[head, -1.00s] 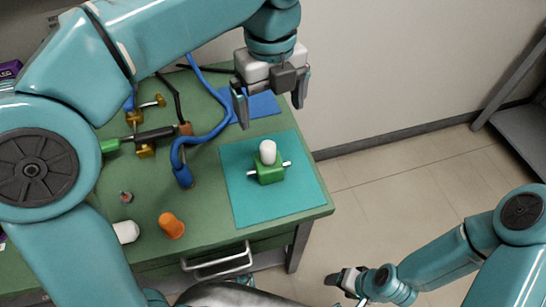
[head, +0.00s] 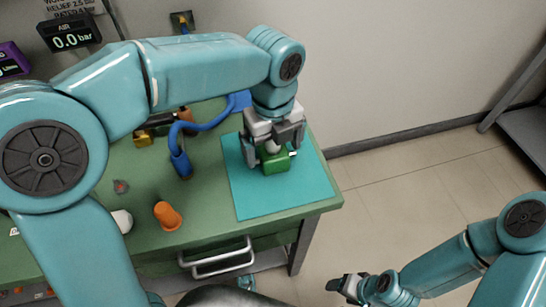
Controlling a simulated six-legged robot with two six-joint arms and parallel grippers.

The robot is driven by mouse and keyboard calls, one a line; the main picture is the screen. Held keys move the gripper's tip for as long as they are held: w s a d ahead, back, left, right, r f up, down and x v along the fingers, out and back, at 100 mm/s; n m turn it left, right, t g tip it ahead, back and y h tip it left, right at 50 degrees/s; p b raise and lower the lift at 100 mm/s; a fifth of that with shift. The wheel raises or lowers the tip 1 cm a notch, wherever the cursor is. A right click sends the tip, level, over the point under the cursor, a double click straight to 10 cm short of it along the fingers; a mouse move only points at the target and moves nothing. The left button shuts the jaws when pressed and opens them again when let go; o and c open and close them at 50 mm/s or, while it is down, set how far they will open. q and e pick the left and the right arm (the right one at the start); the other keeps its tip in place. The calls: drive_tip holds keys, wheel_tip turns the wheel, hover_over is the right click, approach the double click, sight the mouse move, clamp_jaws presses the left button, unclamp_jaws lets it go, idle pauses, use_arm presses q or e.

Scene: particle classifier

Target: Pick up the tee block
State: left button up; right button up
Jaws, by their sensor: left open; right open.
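The tee block is a small green block (head: 277,163) with a white knob on top and short white side pins. It stands on the teal mat (head: 270,203) near the right end of the green table. My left gripper (head: 271,160) is right over it, pointing down, with its open fingers around the block's upper part. The gripper hides most of the white knob and part of the block. Whether the fingers touch it cannot be told. My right gripper (head: 338,284) is open and empty at the bottom, over the floor, away from the table.
A blue hose (head: 180,160) and an orange cone-shaped piece (head: 167,215) lie left of the mat. A white rounded piece (head: 122,221) is partly hidden by my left arm. A drawer handle (head: 217,258) juts from the table front. The mat's front part is clear.

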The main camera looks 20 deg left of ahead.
use_arm(q)
drive_tip(key=shift+f, duration=0.25)
drive_tip(key=shift+r, duration=0.1)
drive_tip(key=c, duration=1.4)
drive_tip(key=shift+c, duration=0.2)
